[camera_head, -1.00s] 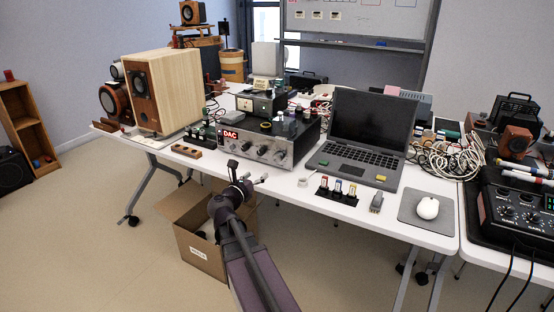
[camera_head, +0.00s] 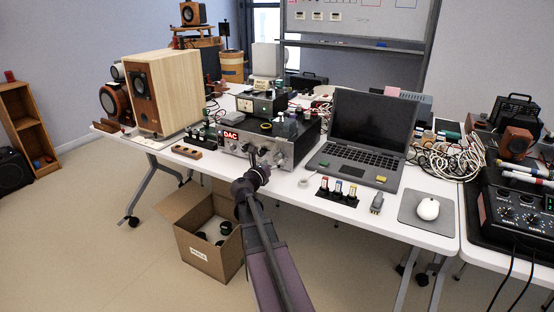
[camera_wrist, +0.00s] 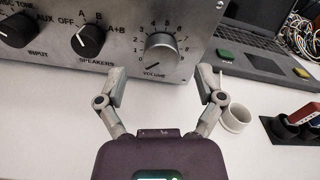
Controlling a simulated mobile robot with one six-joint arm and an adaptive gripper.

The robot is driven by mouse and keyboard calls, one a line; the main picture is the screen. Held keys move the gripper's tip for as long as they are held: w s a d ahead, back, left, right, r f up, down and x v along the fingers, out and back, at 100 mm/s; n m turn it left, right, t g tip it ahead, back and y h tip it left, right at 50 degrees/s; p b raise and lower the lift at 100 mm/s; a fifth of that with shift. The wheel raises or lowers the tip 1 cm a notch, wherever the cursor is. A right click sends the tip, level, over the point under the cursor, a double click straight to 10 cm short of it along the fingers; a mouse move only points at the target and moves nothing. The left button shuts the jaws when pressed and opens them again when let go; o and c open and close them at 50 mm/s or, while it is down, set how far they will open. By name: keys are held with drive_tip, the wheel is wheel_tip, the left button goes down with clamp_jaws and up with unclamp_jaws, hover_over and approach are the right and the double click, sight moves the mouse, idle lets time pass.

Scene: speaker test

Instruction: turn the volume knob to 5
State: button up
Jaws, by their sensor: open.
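The silver amplifier (camera_head: 250,145) with a red DAC label stands on the white table. In the wrist view, its round silver volume knob (camera_wrist: 160,46) sits on the front panel with a numbered scale around it and VOLUME printed below. In the head view, my gripper (camera_head: 266,164) is just in front of the amplifier's lower right face.
Black input (camera_wrist: 18,29) and speakers (camera_wrist: 89,40) knobs are left of the volume knob. A laptop (camera_head: 368,130) stands to the right. A white ring (camera_wrist: 235,117) lies on the table near my right finger. An open cardboard box (camera_head: 208,250) is on the floor below.

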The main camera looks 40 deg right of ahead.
sight(276, 158)
drive_tip(key=shift+x, duration=1.75)
drive_tip(key=c, duration=1.1)
